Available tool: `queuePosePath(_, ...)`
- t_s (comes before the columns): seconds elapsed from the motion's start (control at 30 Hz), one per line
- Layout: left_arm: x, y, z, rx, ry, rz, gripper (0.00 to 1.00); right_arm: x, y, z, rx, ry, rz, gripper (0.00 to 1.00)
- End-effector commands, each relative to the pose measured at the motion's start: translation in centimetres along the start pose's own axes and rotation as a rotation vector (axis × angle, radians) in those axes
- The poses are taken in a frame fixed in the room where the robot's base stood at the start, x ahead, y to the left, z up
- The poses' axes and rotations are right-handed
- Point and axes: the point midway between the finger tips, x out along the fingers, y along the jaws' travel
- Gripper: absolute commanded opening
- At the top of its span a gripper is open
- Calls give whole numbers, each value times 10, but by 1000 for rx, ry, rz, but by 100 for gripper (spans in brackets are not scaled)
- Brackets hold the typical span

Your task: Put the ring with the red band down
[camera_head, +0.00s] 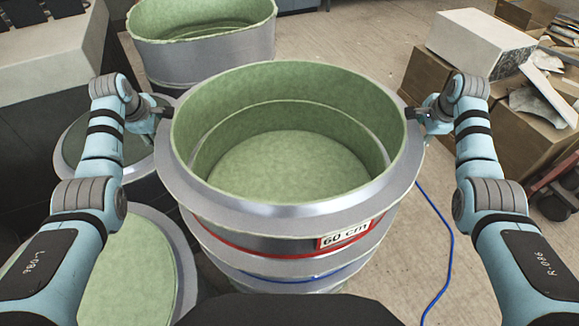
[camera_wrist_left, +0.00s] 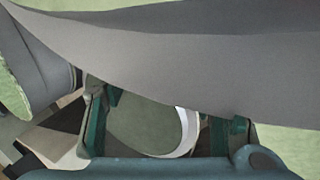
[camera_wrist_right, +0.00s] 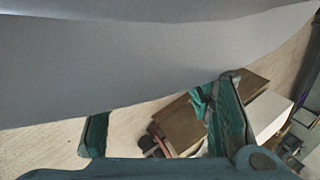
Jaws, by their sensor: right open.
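The ring with the red band (camera_head: 262,243) is a wide grey ring with a green lining, a pale top flange and a "60 cm" label on its front. It appears to sit level on a ring with a blue band (camera_head: 300,284), in the middle of the head view. My left gripper (camera_head: 161,112) is at the left edge of its flange; in the left wrist view the fingers (camera_wrist_left: 160,130) are wide apart below the grey rim. My right gripper (camera_head: 414,114) is open at the flange's right edge, its fingers (camera_wrist_right: 160,130) apart. The wrist views do not clearly show contact.
Another green-lined ring (camera_head: 205,55) stands behind. Round green pieces lie at the left (camera_head: 130,275). A pale block (camera_head: 480,42) and cardboard boxes (camera_head: 520,135) stand at the right. A blue cable (camera_head: 447,240) lies on the open floor at front right.

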Motion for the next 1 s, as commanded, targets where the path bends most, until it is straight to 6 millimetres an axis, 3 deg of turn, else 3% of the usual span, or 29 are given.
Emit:
queuePosePath(0.03,-3,3,-1,-1,-8,4,57,-2,-2,-1,-2,-9,-4,50)
queuePosePath(0.17,-3,2,-6,0,-7,5,74,-3,-2,-6,0,-7,-5,50)
queuePosePath(0.23,-3,2,-7,0,-5,4,74,-3,-2,-7,1,-6,-5,50)
queuePosePath(0.37,-2,2,-8,0,-3,4,74,-2,-2,-8,2,-3,-5,68)
queuePosePath(0.7,-5,2,-10,1,0,4,74,-2,-2,-9,3,-1,-5,68)
queuePosePath(0.87,-30,3,-11,2,2,9,74,-2,-2,-10,4,0,-5,68)
queuePosePath(1.0,-70,3,-11,2,2,9,74,-2,-2,-10,4,0,-5,68)
